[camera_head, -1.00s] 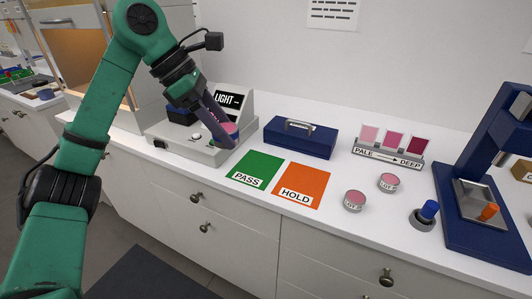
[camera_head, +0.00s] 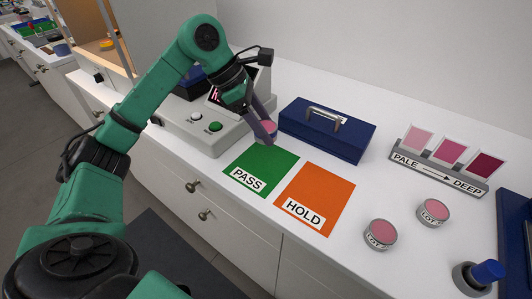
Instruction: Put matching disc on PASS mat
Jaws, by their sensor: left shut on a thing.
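My left gripper (camera_head: 265,134) is shut on a pink-topped disc (camera_head: 269,127), which the fingers partly hide. It holds the disc near the back edge of the green PASS mat (camera_head: 262,165), between the grey device and the blue case; its exact height is hard to tell. The PASS mat is bare. The orange HOLD mat (camera_head: 322,195) beside it is bare too. Two more pink-topped discs with LOT labels stand on the counter, one nearer (camera_head: 380,235) and one farther right (camera_head: 433,212). My right gripper is out of view.
The grey device (camera_head: 205,135) with a green button stands left of the mats. The blue case (camera_head: 327,130) sits behind them. A PALE to DEEP swatch stand (camera_head: 440,172) is at the right. A blue-knobbed object (camera_head: 478,276) stands at the front right.

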